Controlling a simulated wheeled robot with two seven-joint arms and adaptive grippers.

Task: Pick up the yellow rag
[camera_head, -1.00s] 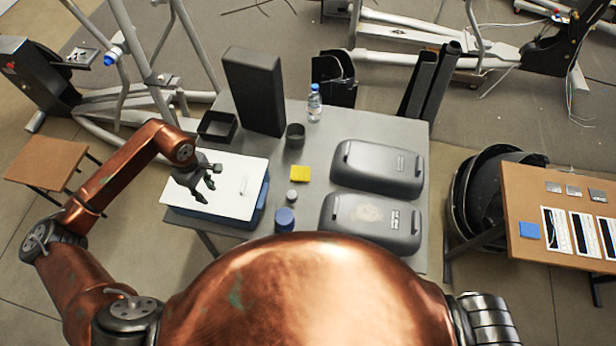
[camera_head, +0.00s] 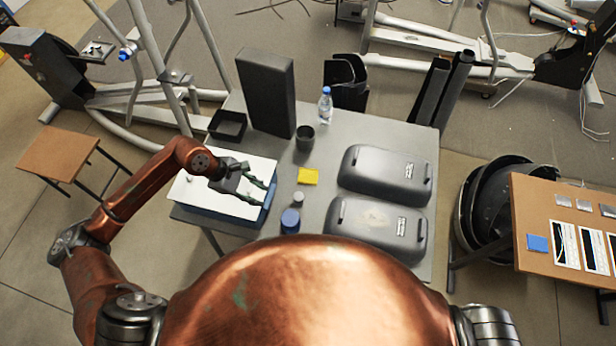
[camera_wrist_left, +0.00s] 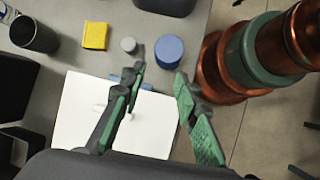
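The yellow rag (camera_head: 308,176) lies flat on the grey table, right of the white-topped blue box. It also shows in the left wrist view (camera_wrist_left: 95,36), at the upper left. My left gripper (camera_head: 268,188) is above the white top of the box, to the left of the rag and apart from it. In the left wrist view its two green-padded fingers (camera_wrist_left: 158,88) are spread with nothing between them. My right gripper is out of view.
A small grey jar (camera_head: 298,200) and a blue-lidded jar (camera_head: 290,220) stand near the rag. A dark cup (camera_head: 305,138), a water bottle (camera_head: 325,104) and a tall black block (camera_head: 266,92) stand behind. Two grey covers (camera_head: 385,174) lie to the right. The white-topped box (camera_head: 200,194) is below the gripper.

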